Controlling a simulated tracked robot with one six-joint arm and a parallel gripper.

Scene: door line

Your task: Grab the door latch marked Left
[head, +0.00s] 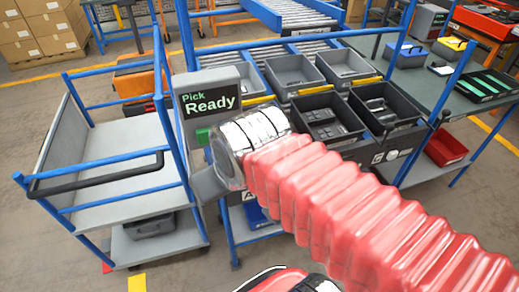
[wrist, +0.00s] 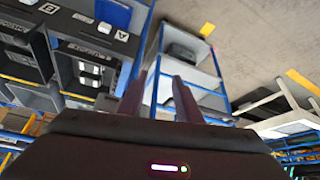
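I see no door and no latch marked Left in either view. My gripper (wrist: 158,82) shows in the wrist view with two dark fingers standing apart and nothing between them. A blue-framed cart shows beyond the fingers, apart from them. In the head view my red sleeved arm reaches in from the lower right to a silver wrist joint. The fingers cannot be made out there. The wrist joint covers part of the space beside a sign reading "Pick Ready" (head: 211,102).
A blue-railed cart (head: 125,188) with a black handle stands at left. A side table (head: 466,92) and red bin (head: 445,148) are at right. Bare floor (head: 38,108) lies far left.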

